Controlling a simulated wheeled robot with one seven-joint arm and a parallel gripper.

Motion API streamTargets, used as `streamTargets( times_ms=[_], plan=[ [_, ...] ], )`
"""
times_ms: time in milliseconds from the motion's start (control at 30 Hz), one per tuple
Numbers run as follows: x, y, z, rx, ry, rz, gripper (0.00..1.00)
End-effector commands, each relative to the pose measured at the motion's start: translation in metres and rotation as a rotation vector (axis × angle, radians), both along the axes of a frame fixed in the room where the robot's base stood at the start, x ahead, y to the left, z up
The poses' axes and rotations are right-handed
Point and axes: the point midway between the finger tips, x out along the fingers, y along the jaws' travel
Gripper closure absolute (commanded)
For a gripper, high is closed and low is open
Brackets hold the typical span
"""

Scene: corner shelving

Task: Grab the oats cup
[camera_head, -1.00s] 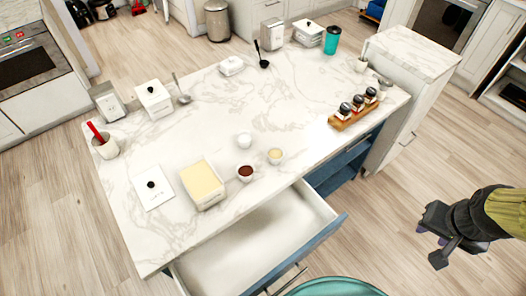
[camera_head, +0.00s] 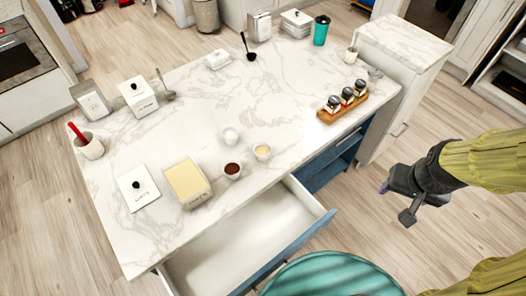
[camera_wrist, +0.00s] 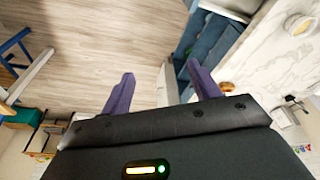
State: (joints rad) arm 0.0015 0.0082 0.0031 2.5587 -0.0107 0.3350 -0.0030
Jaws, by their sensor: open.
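A small white cup with pale beige contents (camera_head: 263,152), which looks like the oats cup, stands on the marble counter (camera_head: 270,95) near its front edge. A cup with dark brown contents (camera_head: 233,170) and a small white cup (camera_head: 231,136) stand close to its left. My gripper (camera_head: 396,202) is open and empty, well to the right of the cups and off the counter, over the floor. In the wrist view, my open gripper (camera_wrist: 162,78) has floor and blue drawer fronts beyond its fingers. A small cup (camera_wrist: 299,24) shows at the right edge there; I cannot tell which.
An open drawer (camera_head: 235,235) juts out below the cups. A teal round seat (camera_head: 330,275) stands in front of it. A wooden rack of jars (camera_head: 342,102) is at the counter's right. A square container with pale contents (camera_head: 187,183) is left of the cups. Floor around my gripper is clear.

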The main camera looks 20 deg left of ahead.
Motion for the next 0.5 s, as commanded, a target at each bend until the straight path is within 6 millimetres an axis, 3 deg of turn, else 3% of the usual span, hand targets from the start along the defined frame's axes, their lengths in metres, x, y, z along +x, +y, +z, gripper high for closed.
streamTargets(
  times_ms=[167,267,367,500],
  plan=[
    [0.026,0.003,-0.029,-0.046,-0.050,0.134,0.24],
    [0.052,0.011,-0.056,-0.070,-0.109,0.277,0.24],
    [0.078,0.029,-0.088,-0.066,-0.187,0.449,0.24],
    [0.103,0.069,-0.130,0.003,-0.308,0.685,0.24]
  ],
)
